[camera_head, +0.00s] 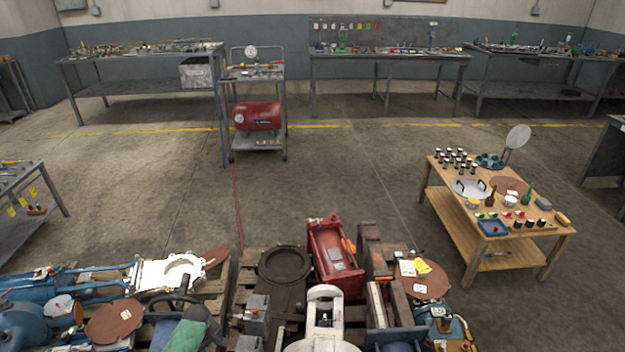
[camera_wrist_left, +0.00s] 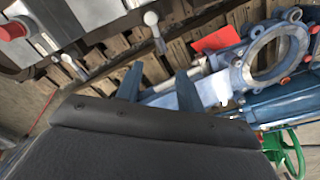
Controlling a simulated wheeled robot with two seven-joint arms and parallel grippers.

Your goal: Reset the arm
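My left gripper (camera_wrist_left: 158,86) shows in the left wrist view as two dark fingers standing apart, with nothing seen between them. Beyond the fingers lies a blue and silver valve body (camera_wrist_left: 262,62) with a round flange, on wooden pallet slats. I cannot tell whether the fingers touch anything. I cannot make out either gripper clearly in the head view, and my right gripper does not show.
Pallets loaded with machine parts fill the near edge, including a red cylinder unit (camera_head: 333,258) and blue equipment (camera_head: 62,290). A wooden table (camera_head: 455,236) with small items stands at right. A cart (camera_head: 257,100) and workbenches stand behind. The middle floor is clear.

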